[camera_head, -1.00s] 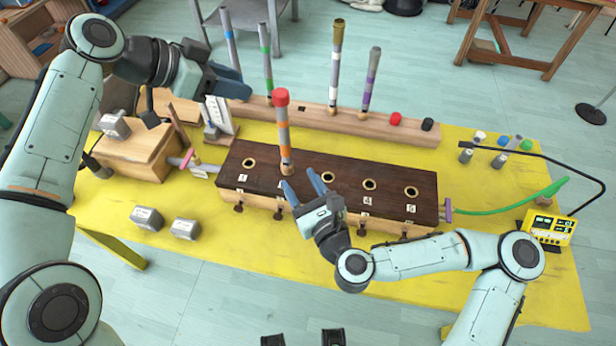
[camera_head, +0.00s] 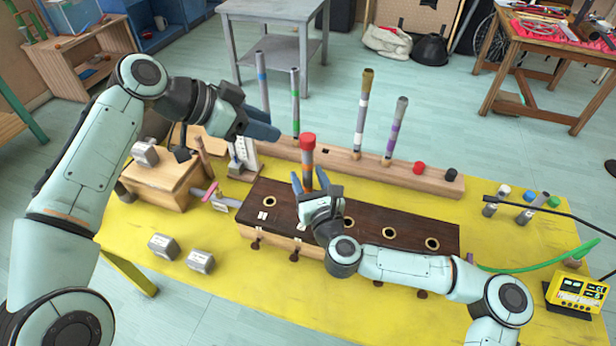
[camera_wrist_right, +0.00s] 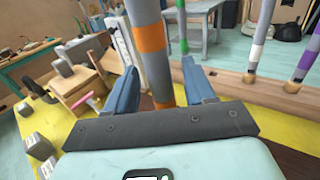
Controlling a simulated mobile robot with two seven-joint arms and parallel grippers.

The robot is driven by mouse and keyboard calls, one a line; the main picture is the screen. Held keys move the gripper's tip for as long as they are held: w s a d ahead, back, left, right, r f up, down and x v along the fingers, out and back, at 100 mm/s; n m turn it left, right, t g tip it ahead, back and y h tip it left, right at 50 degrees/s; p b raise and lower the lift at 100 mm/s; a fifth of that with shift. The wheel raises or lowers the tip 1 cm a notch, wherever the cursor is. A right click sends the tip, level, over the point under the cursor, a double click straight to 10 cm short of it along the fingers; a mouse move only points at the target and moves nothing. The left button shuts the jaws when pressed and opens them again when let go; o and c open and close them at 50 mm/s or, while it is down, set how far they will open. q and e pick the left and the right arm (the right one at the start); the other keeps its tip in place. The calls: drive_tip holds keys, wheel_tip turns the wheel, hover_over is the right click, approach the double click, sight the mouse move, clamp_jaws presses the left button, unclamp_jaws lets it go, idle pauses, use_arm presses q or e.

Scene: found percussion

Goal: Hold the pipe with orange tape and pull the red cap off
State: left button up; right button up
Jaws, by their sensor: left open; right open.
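The grey pipe with orange tape (camera_head: 307,174) stands upright in the dark-topped block (camera_head: 385,213). Its red cap (camera_head: 308,141) sits on its top end. In the right wrist view the pipe (camera_wrist_right: 156,75) rises between my two blue fingers, with an orange band (camera_wrist_right: 151,38) above the fingertips. My right gripper (camera_head: 309,182) is open around the pipe, below the cap; the pipe's lower end is hidden behind it in the head view. My left gripper (camera_head: 268,124) is open and empty, to the left of the red cap and a little higher in the picture.
A wooden rail (camera_head: 335,160) behind holds several taped pipes, a loose-looking red cap (camera_head: 419,168) and a black one (camera_head: 451,174). A wooden box (camera_head: 160,188) stands left. Two grey weights (camera_head: 163,247) lie at front left. A yellow meter (camera_head: 578,292) is at right.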

drive_tip(key=shift+w, duration=0.3)
clamp_jaws()
idle(0.8)
